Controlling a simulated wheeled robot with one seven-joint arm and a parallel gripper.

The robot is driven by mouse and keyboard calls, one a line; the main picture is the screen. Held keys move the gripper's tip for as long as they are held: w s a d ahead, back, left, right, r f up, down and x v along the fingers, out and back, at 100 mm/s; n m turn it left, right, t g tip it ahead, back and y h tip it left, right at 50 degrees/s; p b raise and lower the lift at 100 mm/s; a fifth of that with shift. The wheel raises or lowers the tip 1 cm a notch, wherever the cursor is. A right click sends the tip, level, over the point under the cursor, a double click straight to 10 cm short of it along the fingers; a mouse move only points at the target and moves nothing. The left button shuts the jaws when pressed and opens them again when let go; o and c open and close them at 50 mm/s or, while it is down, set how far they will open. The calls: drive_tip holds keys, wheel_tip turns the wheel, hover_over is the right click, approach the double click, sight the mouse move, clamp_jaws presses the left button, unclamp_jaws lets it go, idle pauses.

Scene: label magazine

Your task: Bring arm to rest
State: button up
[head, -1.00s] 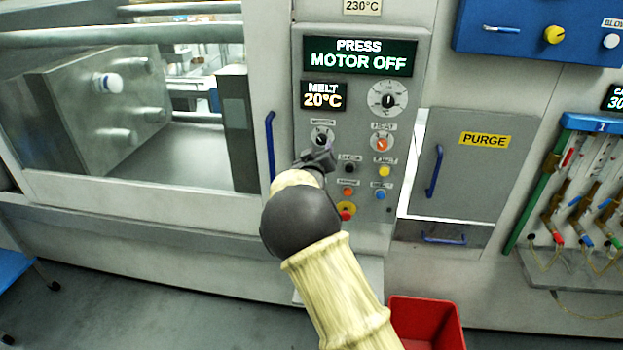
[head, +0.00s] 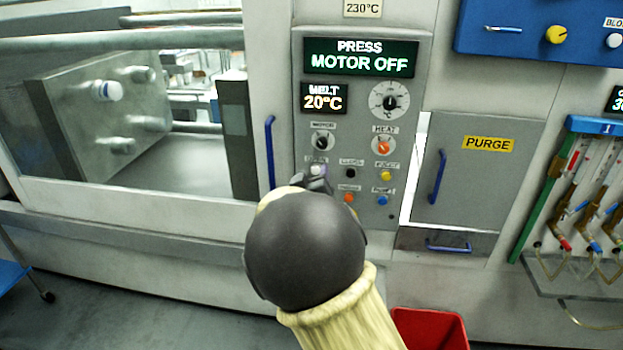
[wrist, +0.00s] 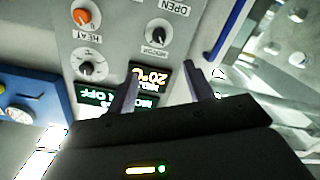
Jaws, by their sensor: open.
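My gripper (head: 318,180) is in front of the lower left part of the grey control panel (head: 416,120), close to a pale button in the head view. My dark wrist hides the lower part of the panel. In the wrist view my gripper (wrist: 160,88) has its two fingers apart with nothing held between them. Beyond the fingers are the motor knob (wrist: 158,33), the orange heat knob (wrist: 83,17) and a melt display. I cannot tell whether a fingertip touches the panel. The upper display (head: 360,57) reads "PRESS MOTOR OFF".
A blue vertical handle (head: 270,150) is just left of the panel, on the windowed door. A grey purge door (head: 475,185) with a blue handle is to the right. A red bin (head: 430,328) stands on the floor below. Hoses and gauges (head: 590,190) hang at far right.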

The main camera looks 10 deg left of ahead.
drive_tip(key=s+d+f+m+g, duration=0.1)
drive_tip(key=s+d+f+g, duration=0.35)
drive_tip(key=d, duration=0.25)
drive_tip(key=s+d+f+m+g, duration=0.2)
drive_tip(key=s+d+f+g, duration=0.1)
drive_tip(key=d+f, duration=0.3)
drive_tip(key=s+d+f+m+g, duration=0.1)
drive_tip(key=s+d, duration=0.4)
drive_tip(key=s, duration=0.6)
drive_tip(key=s+d+f+m+g, duration=0.1)
drive_tip(key=s+d+f+g, duration=0.2)
drive_tip(key=s+d+g, duration=0.3)
drive_tip(key=s, duration=0.5)
drive_tip(key=shift+s+d+f, duration=0.15)
drive_tip(key=shift+s+d, duration=0.05)
drive_tip(key=shift+s, duration=0.15)
drive_tip(key=shift+w+d+g, duration=0.1)
drive_tip(key=shift+g, duration=0.15)
